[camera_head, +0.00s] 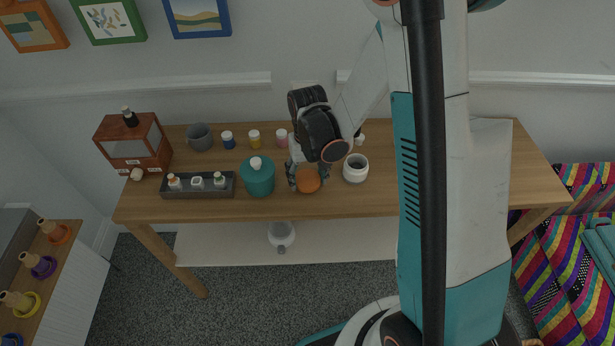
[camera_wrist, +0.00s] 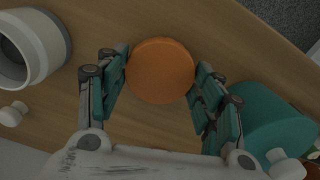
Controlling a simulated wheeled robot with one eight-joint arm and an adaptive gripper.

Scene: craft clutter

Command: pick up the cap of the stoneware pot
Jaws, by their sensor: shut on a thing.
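A round orange piece (camera_head: 307,181), which looks like a cap, sits between the fingers of my gripper (camera_head: 306,173). In the wrist view the smooth orange disc (camera_wrist: 160,70) has a finger on each side, and my gripper (camera_wrist: 161,78) is shut on it. I cannot tell whether it is clear of the table. A pale open-topped pot (camera_head: 355,173) stands just right of my gripper; it also shows at upper left in the wrist view (camera_wrist: 52,45). A teal pot (camera_head: 258,180) with a white knob stands to the left, and shows at lower right in the wrist view (camera_wrist: 265,120).
On the wooden table (camera_head: 470,185) stand a dark tray (camera_head: 198,193) with small bottles, a grey mug (camera_head: 200,137), several small paint jars behind and a brown cabinet (camera_head: 134,147). A small white knob-like thing (camera_wrist: 13,114) lies near the pale pot. The table's right part looks clear.

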